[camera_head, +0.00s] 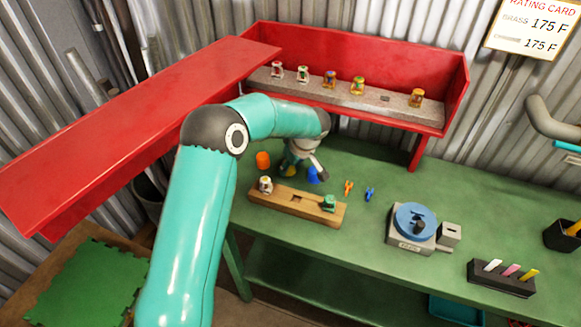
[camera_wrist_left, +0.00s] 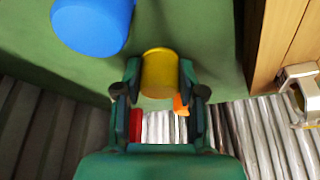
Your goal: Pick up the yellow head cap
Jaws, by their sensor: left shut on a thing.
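The yellow head cap (camera_head: 289,171) is at my left gripper, over the green bench, between an orange cap (camera_head: 262,160) and a blue cap (camera_head: 313,175). In the left wrist view the yellow head cap (camera_wrist_left: 160,72) sits between the two fingertips of my left gripper (camera_wrist_left: 160,82), which is shut on it. The blue cap (camera_wrist_left: 92,25) shows at upper left there, apart from the fingers. In the head view my wrist hides most of the fingers. Whether the cap touches the bench is unclear. My right gripper is not in view.
A wooden block (camera_head: 290,203) with two sprinkler heads lies in front of the caps. Small orange (camera_head: 348,187) and blue (camera_head: 369,193) clips lie to the right, before a blue round device (camera_head: 415,220). A red shelf (camera_head: 300,40) with several heads stands behind.

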